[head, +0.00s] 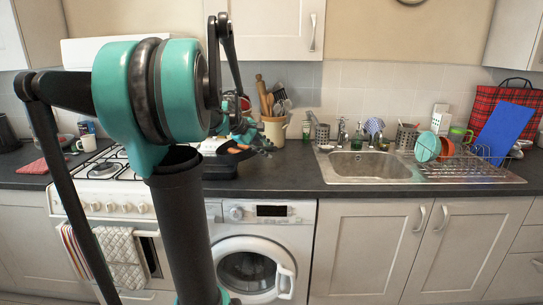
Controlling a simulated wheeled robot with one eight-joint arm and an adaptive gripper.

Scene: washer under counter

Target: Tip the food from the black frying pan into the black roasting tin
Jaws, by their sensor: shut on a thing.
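My gripper (264,144) is over the counter left of the sink, small and partly hidden behind my arm. It is shut on the black frying pan (233,150), whose dark edge shows just left of the fingers. The pan looks tilted and is above the black roasting tin (222,170), which sits on the counter beside the hob. Some orange food (243,147) shows at the pan. Whether food lies in the tin is too small to tell. My arm hides the left part of the pan and tin.
A utensil crock (275,130) stands behind the gripper. The sink (370,166) and a dish rack (465,168) with bowls and a blue board (502,130) are to the right. The gas hob (105,165) is left. The counter front between tin and sink is clear.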

